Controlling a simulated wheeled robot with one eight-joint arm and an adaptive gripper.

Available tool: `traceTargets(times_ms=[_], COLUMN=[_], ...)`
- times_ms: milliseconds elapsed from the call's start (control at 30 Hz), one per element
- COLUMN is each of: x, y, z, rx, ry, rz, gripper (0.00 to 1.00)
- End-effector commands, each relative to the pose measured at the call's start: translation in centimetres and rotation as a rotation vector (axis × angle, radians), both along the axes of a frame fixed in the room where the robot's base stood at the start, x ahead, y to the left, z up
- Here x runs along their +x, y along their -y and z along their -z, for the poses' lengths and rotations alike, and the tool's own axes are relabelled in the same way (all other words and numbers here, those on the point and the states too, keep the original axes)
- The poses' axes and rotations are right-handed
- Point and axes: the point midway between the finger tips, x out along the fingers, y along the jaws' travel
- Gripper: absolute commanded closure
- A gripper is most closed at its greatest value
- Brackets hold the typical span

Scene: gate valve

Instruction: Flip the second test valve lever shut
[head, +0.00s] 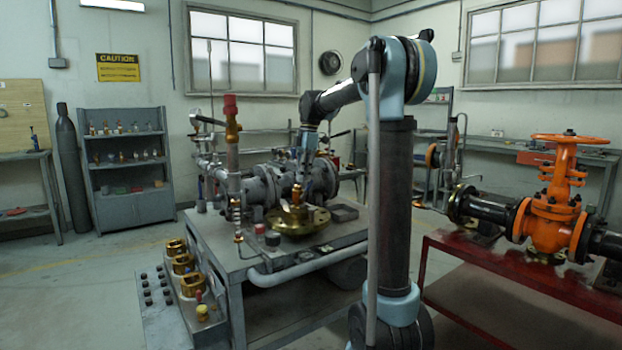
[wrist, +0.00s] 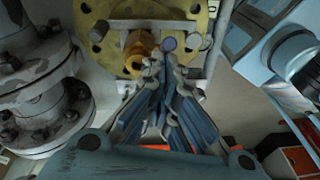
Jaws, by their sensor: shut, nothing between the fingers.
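My gripper (wrist: 165,68) is shut and empty, its two blue-grey fingers meeting in the wrist view. A brass flange (wrist: 100,48) with a golden fitting (wrist: 138,45) on it lies just beyond the fingertips. A small dark purple round end (wrist: 169,44) shows right at the tips; I cannot tell whether it touches them or is a lever end. In the head view my gripper (head: 308,152) hangs above the brass flange (head: 312,222) on the grey pipe bench. I cannot make out the second test valve lever clearly or its position.
Grey flanged pipework (wrist: 40,98) stands close at the left in the wrist view. In the head view a vertical pipe with a red top (head: 231,106) rises left of my gripper. The grey bench (head: 225,250) is crowded. An orange gate valve (head: 555,215) stands on a red table at right.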

Motion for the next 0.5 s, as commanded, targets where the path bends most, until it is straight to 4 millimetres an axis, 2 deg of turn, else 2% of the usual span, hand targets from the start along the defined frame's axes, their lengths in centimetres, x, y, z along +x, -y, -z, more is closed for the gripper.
traceTargets(times_ms=[500], x=[2.0], y=[2.9], z=[1.5], rx=[-0.001], ry=[0.0], rz=[-0.006], gripper=[1.0])
